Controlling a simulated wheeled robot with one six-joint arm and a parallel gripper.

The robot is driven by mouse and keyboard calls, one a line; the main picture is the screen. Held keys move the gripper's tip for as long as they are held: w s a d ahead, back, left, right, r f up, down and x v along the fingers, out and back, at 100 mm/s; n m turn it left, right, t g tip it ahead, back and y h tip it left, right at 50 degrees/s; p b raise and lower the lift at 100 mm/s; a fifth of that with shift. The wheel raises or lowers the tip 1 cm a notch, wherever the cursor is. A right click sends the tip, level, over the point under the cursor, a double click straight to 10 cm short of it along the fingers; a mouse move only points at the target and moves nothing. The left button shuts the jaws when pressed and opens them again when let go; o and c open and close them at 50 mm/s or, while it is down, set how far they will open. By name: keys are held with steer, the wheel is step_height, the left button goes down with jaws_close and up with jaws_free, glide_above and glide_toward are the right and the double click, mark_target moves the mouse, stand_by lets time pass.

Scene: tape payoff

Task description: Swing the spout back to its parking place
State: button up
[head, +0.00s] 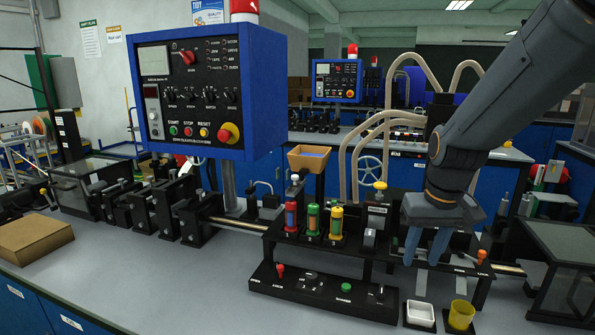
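My gripper (426,250) points down at the right of the bench fixture, with its two blue-grey fingers spread apart and a gap between them. I cannot tell whether anything stands in the gap. I cannot pick out the spout for certain; a small pale upright part (421,283) shows just below the fingers, above the white cup (420,315). The gripper and my arm hide part of the fixture behind them. An orange-topped post (482,257) stands to the right of the fingers on the dark fixture.
A yellow cup (461,314) stands beside the white cup at the bench front. Left of my gripper are red, green and yellow cylinders (312,221) and a black control strip (322,292). A blue control box (207,95) stands upper left. A cardboard box (33,238) lies front left.

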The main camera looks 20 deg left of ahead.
steer(key=w+a+r+n+y, duration=0.1)
steer(key=w+a+r+n, duration=0.1)
steer(key=w+a+r, duration=0.45)
steer(key=w+a+r+n, duration=0.1)
steer(key=w+a+r, duration=0.2)
steer(key=a, duration=0.6)
steer(key=n+t+y, duration=0.1)
steer(key=n, duration=0.2)
glide_toward(295, 176)
steer(key=shift+p+x, duration=1.25)
steer(key=shift+x, duration=2.6)
jaws_close()
